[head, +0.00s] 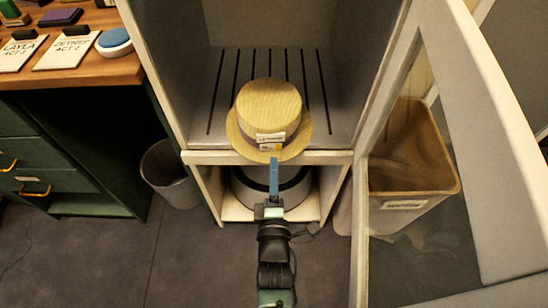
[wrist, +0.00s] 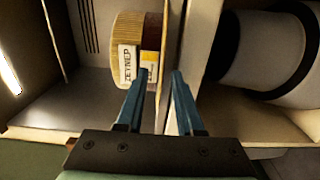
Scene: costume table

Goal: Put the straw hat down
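The straw hat (head: 268,105) sits crown up on the slotted shelf (head: 225,110) of a pale cabinet, its brim reaching over the shelf's front edge. A white label and a yellow-orange patch show on its front. In the wrist view the hat (wrist: 124,35) appears sideways, left of the shelf edge. My gripper (head: 274,162) is at the front of the brim. Whether either finger touches the brim cannot be told.
A large white round object (head: 270,185) stands in the compartment below. The glass cabinet door (head: 363,235) is open on the right, with a tan bin (head: 410,165) seen through it. A grey bin (head: 168,172) and a green desk (head: 80,145) with cards are at left.

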